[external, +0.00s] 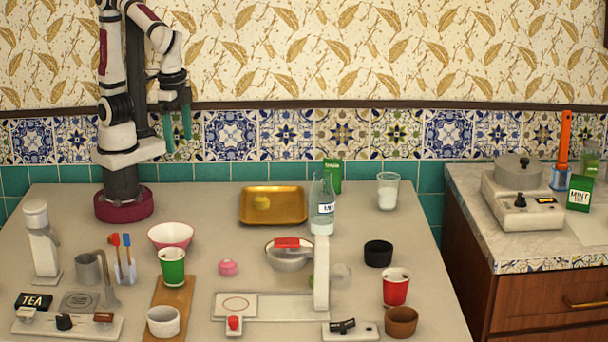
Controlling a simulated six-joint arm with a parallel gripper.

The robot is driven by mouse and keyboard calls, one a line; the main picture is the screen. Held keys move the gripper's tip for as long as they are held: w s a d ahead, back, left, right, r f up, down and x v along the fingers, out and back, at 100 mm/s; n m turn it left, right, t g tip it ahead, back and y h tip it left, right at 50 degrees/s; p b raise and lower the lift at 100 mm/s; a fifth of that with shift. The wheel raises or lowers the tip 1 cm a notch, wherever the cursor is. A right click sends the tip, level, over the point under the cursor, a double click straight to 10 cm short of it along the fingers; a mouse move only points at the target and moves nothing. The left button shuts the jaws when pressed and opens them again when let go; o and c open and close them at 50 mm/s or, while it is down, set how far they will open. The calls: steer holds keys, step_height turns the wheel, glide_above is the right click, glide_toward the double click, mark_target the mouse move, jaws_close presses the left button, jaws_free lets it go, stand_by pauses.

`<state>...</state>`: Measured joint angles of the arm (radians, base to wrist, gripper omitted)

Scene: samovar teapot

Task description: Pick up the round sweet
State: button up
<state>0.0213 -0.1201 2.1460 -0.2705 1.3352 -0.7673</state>
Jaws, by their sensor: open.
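A small round pink sweet (228,267) sits on the table, left of the middle, apart from the things around it. A small round yellow thing (262,202) lies on the gold tray (290,217) behind it; I cannot tell what it is. My gripper (178,143) has teal fingers and hangs at the upper left, high above the back of the table. It is open, with nothing between its fingers, well away from the pink sweet.
A pink-rimmed bowl (171,236) and green cup (172,267) stand left of the pink sweet. A pot with a red handle (288,244) and a bottle (322,205) stand right. A stove (524,200) is on the side counter (462,190).

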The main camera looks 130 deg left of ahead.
steer(key=w+d+f+n, duration=0.1)
steer(key=w+f+n, duration=0.1)
steer(key=w+n, duration=0.45)
steer(key=n+h, duration=0.1)
steer(key=n, duration=0.7)
glide_above(227, 261)
steer(key=s, duration=0.1)
step_height(227, 261, down, 5)
steer(key=f, duration=1)
steer(key=w+f, duration=0.1)
steer(key=f, duration=0.5)
steer(key=shift+f, duration=0.1)
jaws_close()
